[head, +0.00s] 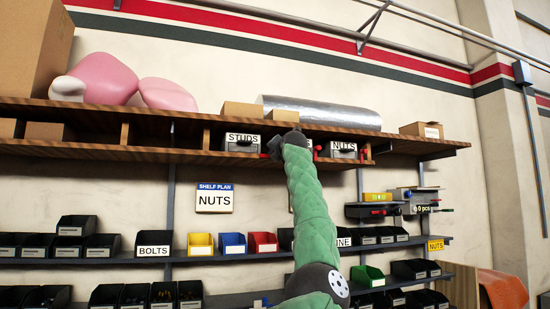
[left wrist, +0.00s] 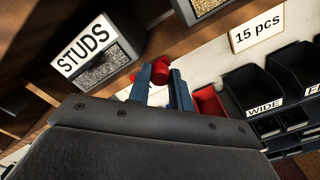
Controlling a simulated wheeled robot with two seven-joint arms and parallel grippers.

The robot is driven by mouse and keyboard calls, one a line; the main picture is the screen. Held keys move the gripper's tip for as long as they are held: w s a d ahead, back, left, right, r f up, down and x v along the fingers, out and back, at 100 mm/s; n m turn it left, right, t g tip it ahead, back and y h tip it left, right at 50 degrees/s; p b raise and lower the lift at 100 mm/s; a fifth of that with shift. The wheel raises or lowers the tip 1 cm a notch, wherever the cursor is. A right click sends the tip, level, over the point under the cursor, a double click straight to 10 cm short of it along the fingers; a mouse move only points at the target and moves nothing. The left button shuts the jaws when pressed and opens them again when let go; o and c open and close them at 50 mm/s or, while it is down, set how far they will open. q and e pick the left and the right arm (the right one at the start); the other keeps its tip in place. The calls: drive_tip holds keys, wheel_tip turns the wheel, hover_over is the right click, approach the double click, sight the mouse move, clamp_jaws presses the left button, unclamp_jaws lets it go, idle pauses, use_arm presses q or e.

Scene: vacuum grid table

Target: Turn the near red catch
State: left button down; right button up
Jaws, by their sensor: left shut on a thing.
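A red catch (left wrist: 160,72) sits at the shelf edge beside the drawer labelled STUDS (left wrist: 95,55). In the left wrist view, the two dark blue fingers of my left gripper (left wrist: 163,84) are shut on this catch. In the head view, my green left arm rises from the bottom and its gripper (head: 272,150) is up at the shelf, just right of the STUDS drawer (head: 242,142). A bit of red shows there, mostly hidden by the gripper. Other red catches (head: 317,148) show by the NUTS drawer (head: 343,149). My right gripper is not in view.
The wooden shelf (head: 100,146) carries boxes, pink cushions (head: 105,80) and a silver roll (head: 320,112). Below hangs a NUTS sign (head: 215,198) above a shelf of coloured bins (head: 232,243). My arm covers part of the drawers and bins.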

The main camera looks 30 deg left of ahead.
use_arm(q)
drive_tip(key=shift+f, duration=0.1)
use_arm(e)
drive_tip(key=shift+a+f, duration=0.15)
use_arm(q)
drive_tip(key=c, duration=1.3)
unclamp_jaws()
drive_tip(key=shift+d, duration=0.1)
drive_tip(key=shift+o, duration=0.2)
drive_tip(key=b+v, duration=0.3)
drive_tip(key=v, duration=0.4)
drive_tip(key=shift+s+d, duration=0.2)
drive_tip(key=shift+d, duration=0.05)
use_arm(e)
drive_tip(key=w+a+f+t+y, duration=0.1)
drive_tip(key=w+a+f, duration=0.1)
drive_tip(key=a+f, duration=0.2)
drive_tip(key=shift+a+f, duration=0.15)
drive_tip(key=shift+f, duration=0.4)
